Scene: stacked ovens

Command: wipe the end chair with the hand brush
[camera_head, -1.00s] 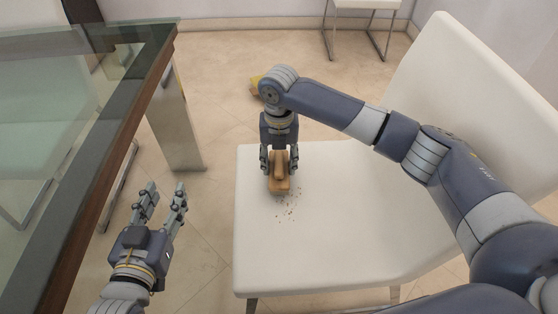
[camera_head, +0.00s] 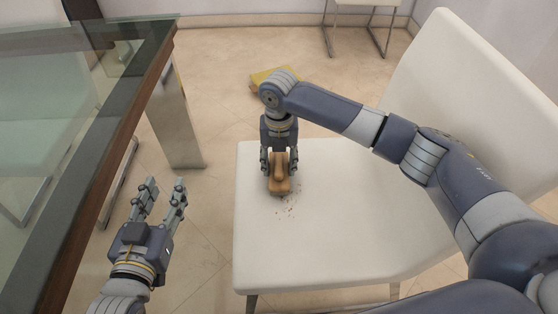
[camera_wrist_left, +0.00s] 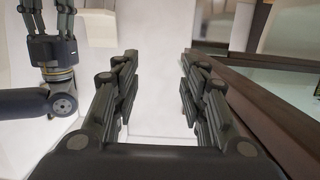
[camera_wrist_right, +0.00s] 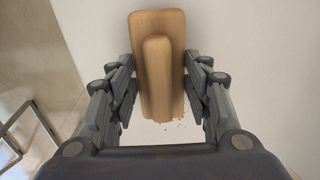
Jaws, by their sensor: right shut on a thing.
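The white end chair (camera_head: 330,230) stands to the right of the table, its backrest (camera_head: 490,90) at the right. My right gripper (camera_head: 279,165) is over the seat's left part, shut on the wooden hand brush (camera_head: 279,185). In the right wrist view the brush (camera_wrist_right: 158,60) lies between the fingers, its handle up; its underside is hidden. Dark crumbs (camera_head: 287,211) lie on the seat just in front of the brush, and a few show in the right wrist view (camera_wrist_right: 180,125). My left gripper (camera_head: 160,195) is open and empty between table and chair.
A glass-topped table (camera_head: 80,110) with a dark wooden edge fills the left side. A yellow object (camera_head: 272,80) lies on the floor behind my right wrist. Another white chair (camera_head: 366,5) stands at the back. The seat's front right part is clear.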

